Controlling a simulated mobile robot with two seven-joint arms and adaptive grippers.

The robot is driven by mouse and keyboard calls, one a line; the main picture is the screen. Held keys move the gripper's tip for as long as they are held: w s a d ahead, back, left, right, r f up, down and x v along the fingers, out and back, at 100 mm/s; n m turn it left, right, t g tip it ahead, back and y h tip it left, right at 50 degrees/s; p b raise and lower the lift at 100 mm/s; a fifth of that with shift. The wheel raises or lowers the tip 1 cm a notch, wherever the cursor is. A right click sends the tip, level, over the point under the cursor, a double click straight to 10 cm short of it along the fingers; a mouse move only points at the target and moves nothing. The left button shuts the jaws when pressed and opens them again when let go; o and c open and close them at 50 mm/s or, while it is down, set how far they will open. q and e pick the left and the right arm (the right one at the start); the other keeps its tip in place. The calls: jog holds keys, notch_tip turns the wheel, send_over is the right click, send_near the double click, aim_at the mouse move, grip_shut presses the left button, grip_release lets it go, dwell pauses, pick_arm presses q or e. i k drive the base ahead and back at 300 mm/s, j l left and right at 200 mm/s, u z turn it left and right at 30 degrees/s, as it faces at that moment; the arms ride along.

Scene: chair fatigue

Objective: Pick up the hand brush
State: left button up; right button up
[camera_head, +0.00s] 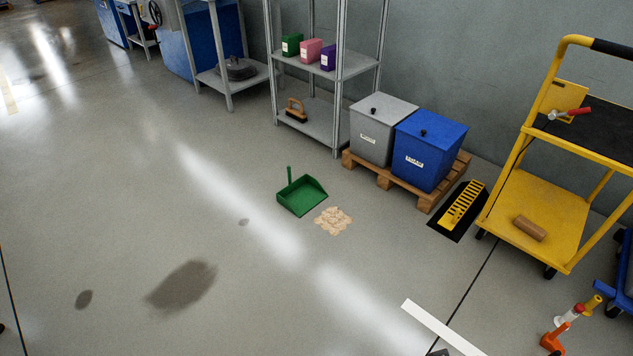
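The hand brush (296,108) has a tan wooden handle and dark bristles. It rests on the bottom shelf of the grey metal rack (318,127), towards the shelf's left end. Nothing covers it in the head view. Neither of my grippers can be made out in this view, so nothing shows near the brush.
A green dustpan (303,196) and a tan spill (333,220) lie on the floor before the rack. Grey (372,142) and blue (428,153) bins stand on a wooden pallet (427,202). A yellow cart (545,195) stands right. Floor at left is mostly clear.

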aim_at(294, 113)
jog(key=u, duration=0.95)
jog(key=i+u, duration=0.1)
jog(key=i, duration=4.75)
jog(key=i+z, duration=0.35)
jog(key=i+j+z, duration=0.15)
jog(key=z, duration=0.2)
jog(key=i+j+z, duration=0.2)
jog(key=z, duration=0.15)
jog(key=i, duration=0.1)
